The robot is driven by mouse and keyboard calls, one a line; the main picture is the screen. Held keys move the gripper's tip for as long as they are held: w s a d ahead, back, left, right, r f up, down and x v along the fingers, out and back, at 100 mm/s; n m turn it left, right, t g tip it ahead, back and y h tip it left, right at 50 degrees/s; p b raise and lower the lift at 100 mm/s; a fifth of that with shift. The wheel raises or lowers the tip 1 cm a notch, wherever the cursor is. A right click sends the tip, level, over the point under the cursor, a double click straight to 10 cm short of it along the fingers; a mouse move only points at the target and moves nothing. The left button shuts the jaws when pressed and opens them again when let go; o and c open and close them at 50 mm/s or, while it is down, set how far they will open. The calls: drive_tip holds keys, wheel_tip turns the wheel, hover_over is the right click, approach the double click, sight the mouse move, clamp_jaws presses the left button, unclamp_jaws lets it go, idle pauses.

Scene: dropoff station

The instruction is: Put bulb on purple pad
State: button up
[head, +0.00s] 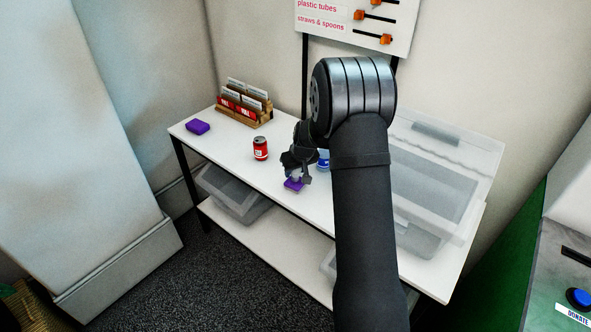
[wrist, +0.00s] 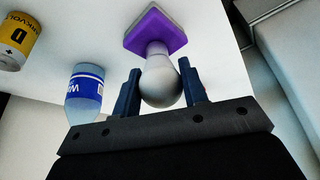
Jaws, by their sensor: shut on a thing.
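The white bulb (wrist: 159,84) is between the two fingers of my gripper (wrist: 162,92), which is shut on its round end. Its narrow base points at the purple pad (wrist: 148,24) and overlaps it in the wrist view; I cannot tell whether it touches. In the head view my gripper (head: 297,163) is low over the table, with the purple pad (head: 293,185) right beneath it. The bulb shows there only as a small pale patch, mostly hidden by the gripper.
A blue-labelled bottle (wrist: 85,94) stands close beside my gripper, and a yellow battery (wrist: 17,40) is farther off. On the white table (head: 225,152) are a red can (head: 260,148), a purple block (head: 198,127), a wooden card rack (head: 243,104) and a clear bin (head: 440,165) at right.

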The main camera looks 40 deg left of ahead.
drive_tip(key=shift+f, duration=0.15)
drive_tip(key=o, duration=0.8)
drive_tip(key=v, duration=1.2)
drive_tip(key=shift+r, duration=0.25)
drive_tip(key=shift+a, duration=0.1)
